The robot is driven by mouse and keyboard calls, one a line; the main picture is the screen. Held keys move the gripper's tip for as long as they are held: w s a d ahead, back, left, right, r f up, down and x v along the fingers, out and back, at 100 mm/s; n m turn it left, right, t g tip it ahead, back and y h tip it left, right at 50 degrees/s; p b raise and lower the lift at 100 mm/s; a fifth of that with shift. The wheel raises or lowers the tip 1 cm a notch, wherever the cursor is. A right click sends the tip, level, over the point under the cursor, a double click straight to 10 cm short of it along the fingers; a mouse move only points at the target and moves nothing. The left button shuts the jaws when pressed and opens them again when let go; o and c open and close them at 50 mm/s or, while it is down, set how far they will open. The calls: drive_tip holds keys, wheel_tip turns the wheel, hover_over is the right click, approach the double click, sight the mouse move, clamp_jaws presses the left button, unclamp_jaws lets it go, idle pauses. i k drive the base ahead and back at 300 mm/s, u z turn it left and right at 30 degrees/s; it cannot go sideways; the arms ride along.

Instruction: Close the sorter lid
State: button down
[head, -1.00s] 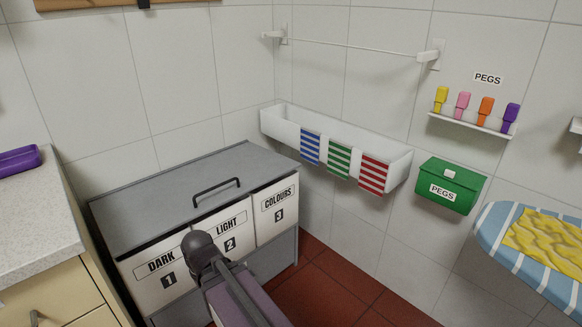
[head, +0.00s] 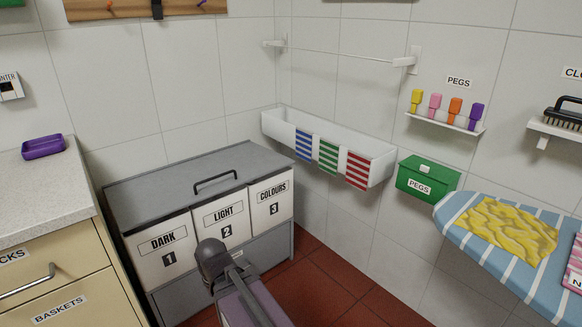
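The sorter (head: 210,275) is a grey box against the wall with three white bins, labelled DARK 1, LIGHT 2 and COLOURS 3. Its grey lid (head: 150,190) lies flat across the top of the bins, with no clear gap at its front edge. A black bar handle (head: 215,182) stands on the lid near the front. A part of my arm, with a dark rounded end, rises from the bottom of the view in front of the LIGHT bin and hides part of the sorter's lower front. My gripper's fingers do not show.
A counter (head: 40,185) with a purple tray (head: 43,146) stands left of the sorter. A white trough (head: 330,140) with striped cloths hangs on the wall to the right. A green PEGS box (head: 428,177) and a blue striped ironing board (head: 480,245) are farther right. Red floor shows between.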

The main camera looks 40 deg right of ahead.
sight(133, 202)
drive_tip(key=z, duration=0.05)
drive_tip(key=k, duration=0.1)
drive_tip(key=z, duration=0.15)
drive_tip(key=i, duration=1.05)
drive_tip(key=z, duration=0.2)
